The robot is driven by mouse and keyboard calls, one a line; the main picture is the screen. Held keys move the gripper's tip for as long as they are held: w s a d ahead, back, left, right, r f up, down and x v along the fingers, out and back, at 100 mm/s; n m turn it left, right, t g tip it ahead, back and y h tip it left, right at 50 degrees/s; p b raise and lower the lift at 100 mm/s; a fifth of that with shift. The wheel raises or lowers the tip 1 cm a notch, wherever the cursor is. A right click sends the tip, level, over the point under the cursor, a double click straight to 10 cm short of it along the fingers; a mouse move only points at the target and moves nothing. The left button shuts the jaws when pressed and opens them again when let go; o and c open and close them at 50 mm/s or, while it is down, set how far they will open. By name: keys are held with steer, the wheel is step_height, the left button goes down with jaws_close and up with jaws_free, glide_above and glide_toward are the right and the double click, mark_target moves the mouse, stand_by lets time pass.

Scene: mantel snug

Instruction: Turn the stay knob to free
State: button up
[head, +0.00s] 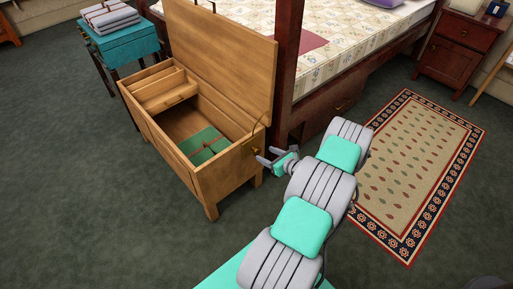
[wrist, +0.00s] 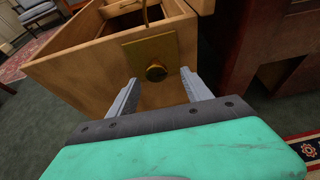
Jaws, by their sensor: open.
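The stay knob (wrist: 156,72) is a small dark round knob on a brass plate (wrist: 151,50). The plate is fixed to the end wall of the wooden chest (head: 226,167), whose lid (head: 222,62) stands open. My gripper (wrist: 158,88) is open, with one finger to the lower left of the knob and the other to its right in the wrist view. It appears apart from the knob. In the head view my gripper (head: 269,157) is at the chest's right end, and the knob is too small to make out clearly. Any mark on the knob is unreadable.
A dark red bed post (head: 287,70) and bed frame stand close behind and right of the chest. A green item (head: 203,145) lies inside the chest. A patterned rug (head: 412,165) lies right.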

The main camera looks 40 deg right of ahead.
mark_target(258, 152)
steer(key=x, duration=0.3)
steer(key=a+b+x, duration=0.1)
steer(key=x, duration=0.1)
steer(key=shift+w+f, duration=0.15)
steer(key=shift+w, duration=0.5)
steer(key=shift+d, duration=0.15)
jaws_close()
